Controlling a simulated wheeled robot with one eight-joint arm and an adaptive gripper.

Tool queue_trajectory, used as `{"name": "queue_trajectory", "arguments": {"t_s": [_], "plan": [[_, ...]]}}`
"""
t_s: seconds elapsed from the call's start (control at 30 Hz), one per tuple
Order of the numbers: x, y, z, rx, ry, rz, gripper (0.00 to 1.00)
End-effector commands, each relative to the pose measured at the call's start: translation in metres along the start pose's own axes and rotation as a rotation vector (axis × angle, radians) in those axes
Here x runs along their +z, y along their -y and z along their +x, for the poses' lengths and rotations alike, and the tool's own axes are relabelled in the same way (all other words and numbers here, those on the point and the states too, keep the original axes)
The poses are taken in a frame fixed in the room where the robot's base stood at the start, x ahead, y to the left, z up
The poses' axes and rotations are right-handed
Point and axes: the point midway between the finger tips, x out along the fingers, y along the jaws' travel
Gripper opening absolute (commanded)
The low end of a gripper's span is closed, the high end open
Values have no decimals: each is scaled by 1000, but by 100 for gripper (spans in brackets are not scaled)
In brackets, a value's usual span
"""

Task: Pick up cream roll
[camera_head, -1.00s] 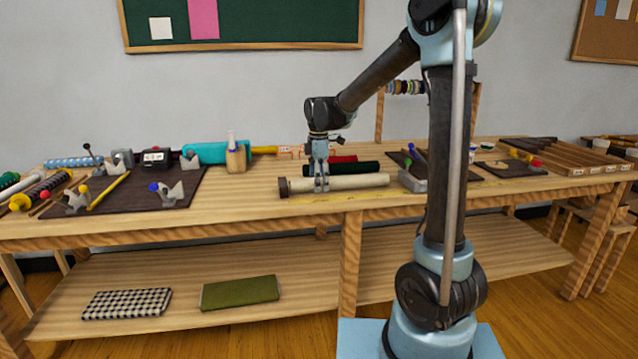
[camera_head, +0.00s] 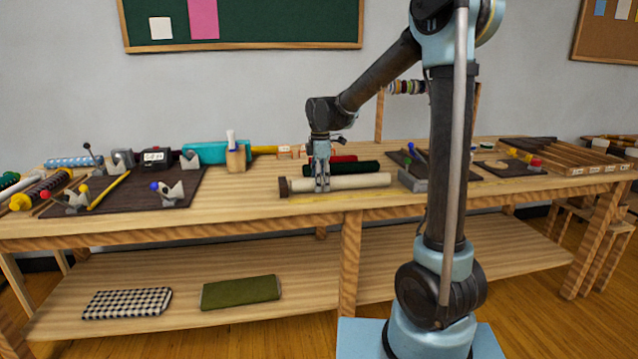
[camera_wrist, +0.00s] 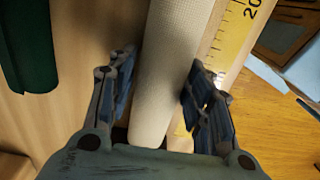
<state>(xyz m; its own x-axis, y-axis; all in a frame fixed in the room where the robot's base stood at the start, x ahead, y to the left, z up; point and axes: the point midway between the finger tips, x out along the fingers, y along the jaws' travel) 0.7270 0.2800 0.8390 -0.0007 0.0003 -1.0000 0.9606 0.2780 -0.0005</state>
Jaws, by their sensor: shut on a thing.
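The cream roll (camera_head: 355,181) lies along the front of the wooden table, with a dark brown end piece at its left. My gripper (camera_head: 322,186) reaches down over its left part and is shut on it. In the wrist view the cream roll (camera_wrist: 168,75) runs between the two fingers of my gripper (camera_wrist: 160,88), one on each side. The roll appears to rest on the table; I see no clear gap beneath it. The fingers hide a short part of it in the head view.
A dark green roll (camera_head: 345,169) lies just behind, with a red roll (camera_head: 343,159) further back. A yellow ruler (camera_wrist: 232,35) runs along the front side. A grey block (camera_head: 412,180) stands near the right end. A dark mat (camera_head: 135,196) with tools lies left.

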Motion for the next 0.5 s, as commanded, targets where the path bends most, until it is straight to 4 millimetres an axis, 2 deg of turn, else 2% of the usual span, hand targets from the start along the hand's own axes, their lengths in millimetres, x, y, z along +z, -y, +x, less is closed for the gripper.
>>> {"name": "queue_trajectory", "arguments": {"t_s": [0.5], "plan": [[25,20,0,-1,0,-6,15]]}}
